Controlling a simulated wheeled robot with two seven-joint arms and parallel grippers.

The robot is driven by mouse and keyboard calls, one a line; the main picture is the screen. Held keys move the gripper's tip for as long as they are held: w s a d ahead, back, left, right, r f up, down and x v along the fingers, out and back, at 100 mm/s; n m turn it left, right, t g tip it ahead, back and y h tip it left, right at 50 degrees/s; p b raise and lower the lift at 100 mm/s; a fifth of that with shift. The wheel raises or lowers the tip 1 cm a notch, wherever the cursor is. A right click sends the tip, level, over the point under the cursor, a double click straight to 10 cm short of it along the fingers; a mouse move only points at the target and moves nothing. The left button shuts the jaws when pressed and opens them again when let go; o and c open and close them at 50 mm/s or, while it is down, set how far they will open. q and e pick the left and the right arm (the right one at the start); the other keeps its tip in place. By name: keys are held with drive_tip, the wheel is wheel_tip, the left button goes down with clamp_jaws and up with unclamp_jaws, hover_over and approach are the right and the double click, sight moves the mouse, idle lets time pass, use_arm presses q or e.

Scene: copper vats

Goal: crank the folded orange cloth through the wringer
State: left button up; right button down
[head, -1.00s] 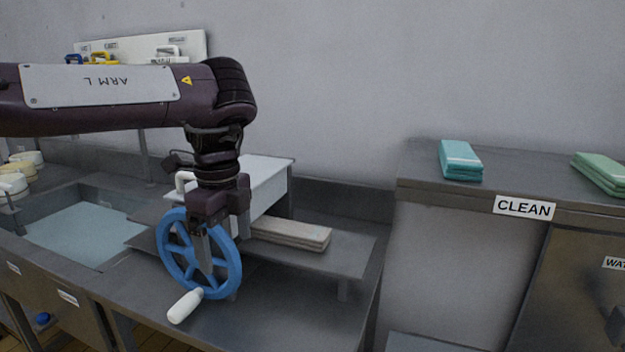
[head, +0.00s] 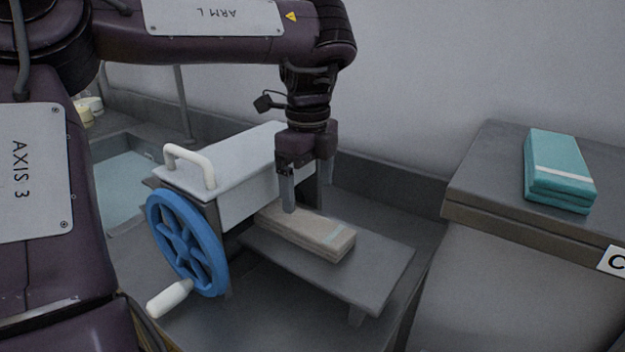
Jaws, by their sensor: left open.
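The wringer is a white box (head: 225,180) with a white top handle and a blue crank wheel (head: 187,245) on its near side. A white crank grip (head: 168,299) sticks out at the wheel's lower left. No orange cloth shows. My left gripper (head: 303,198) is open, pointing down over the cloth's left part; I cannot tell if it touches. My right gripper is not in view.
A folded teal cloth (head: 557,175) lies on a raised metal counter (head: 485,165) at the right. A water basin (head: 125,185) is left of the wringer. The shelf's right end is bare. A wall closes off the back.

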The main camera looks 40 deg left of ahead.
sight(309, 223)
use_arm(q)
wheel_tip(309, 223, down, 7)
drive_tip(key=shift+f+b, duration=0.1)
drive_tip(key=shift+b, duration=0.45)
drive_tip(key=shift+f, duration=0.35)
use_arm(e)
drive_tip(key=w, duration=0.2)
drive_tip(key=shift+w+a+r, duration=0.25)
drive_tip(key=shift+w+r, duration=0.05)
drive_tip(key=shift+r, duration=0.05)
use_arm(q)
drive_tip(key=c, duration=1.2)
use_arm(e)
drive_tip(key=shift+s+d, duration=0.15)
